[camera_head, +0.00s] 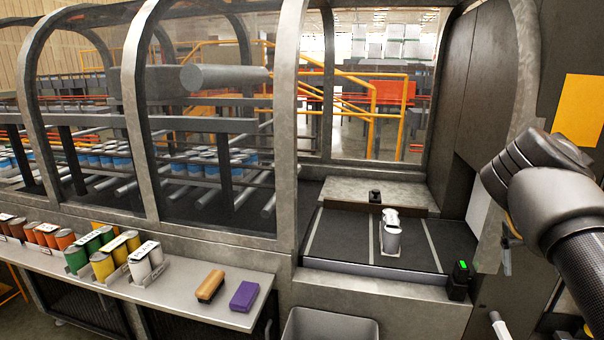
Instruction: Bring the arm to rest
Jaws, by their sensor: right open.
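My right arm comes in from the right edge, bent at a dark grey joint. My right gripper (507,257) hangs below it, small and seen partly edge-on, in front of the machine's right-hand frame. It is open, with nothing seen between its fingers. My left gripper is out of view.
A steel shelf (180,297) at the left holds several coloured cans, a brown-orange block (210,286) and a purple block (244,296). A grey bin (330,326) stands below the opening. A small device with a green light (460,278) sits at the opening's right corner.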

